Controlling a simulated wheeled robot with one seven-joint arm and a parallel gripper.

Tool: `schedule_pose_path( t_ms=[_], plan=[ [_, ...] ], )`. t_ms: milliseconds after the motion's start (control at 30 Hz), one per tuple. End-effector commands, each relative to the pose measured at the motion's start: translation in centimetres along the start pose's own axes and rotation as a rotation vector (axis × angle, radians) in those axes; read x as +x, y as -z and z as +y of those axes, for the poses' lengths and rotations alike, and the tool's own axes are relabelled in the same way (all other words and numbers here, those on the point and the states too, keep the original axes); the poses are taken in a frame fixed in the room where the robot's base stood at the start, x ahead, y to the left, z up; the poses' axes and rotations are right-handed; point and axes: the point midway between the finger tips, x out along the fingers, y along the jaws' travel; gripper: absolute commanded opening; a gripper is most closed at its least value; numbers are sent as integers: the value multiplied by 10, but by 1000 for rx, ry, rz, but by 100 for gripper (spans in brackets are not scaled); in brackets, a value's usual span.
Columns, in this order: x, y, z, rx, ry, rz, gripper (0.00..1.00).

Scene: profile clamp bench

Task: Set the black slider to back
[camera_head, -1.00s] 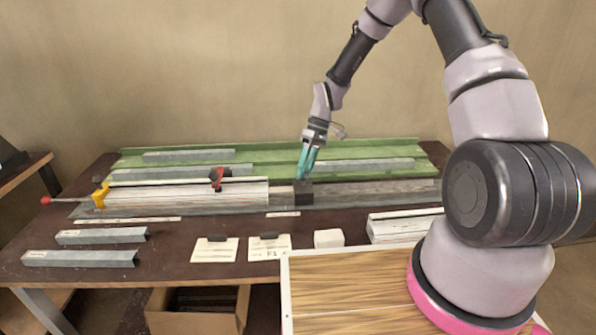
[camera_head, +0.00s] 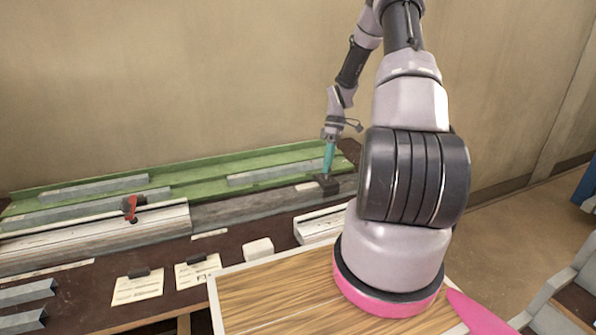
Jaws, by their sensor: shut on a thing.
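The black slider (camera_head: 328,187) sits on the long grey rail (camera_head: 250,206), toward the rail's right end. A small pale piece (camera_head: 306,186) lies just to its left. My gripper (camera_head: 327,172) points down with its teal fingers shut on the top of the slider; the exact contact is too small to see. The white profile (camera_head: 110,230) lies on the left of the rail, with a wide bare stretch of rail between it and the slider. A red clamp lever (camera_head: 130,207) stands over the profile.
A green rack (camera_head: 200,168) with grey bars runs behind the rail. Two paper cards (camera_head: 138,287) (camera_head: 197,271), a white block (camera_head: 258,249) and white profile stock (camera_head: 320,226) lie in front. My arm hides the rail's right end. Grey bars lie front left.

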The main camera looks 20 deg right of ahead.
Motion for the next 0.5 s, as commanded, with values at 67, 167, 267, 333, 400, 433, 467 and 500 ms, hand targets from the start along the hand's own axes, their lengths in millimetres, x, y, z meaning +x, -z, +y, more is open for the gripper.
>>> schedule_pose_path(
  t_ms=[67,167,267,333,400,433,467,500],
  plan=[
    [-11,-22,21,8,-6,4,0],
    [-22,-47,44,7,-5,4,0],
    [-33,-72,66,6,-7,3,0],
    [-40,-87,80,6,-6,2,0],
    [-46,-102,92,6,-6,2,0],
    [-49,-108,98,5,-6,2,0],
    [-51,-114,103,5,-6,1,0],
    [-54,-120,109,4,-6,2,0]
  ],
)
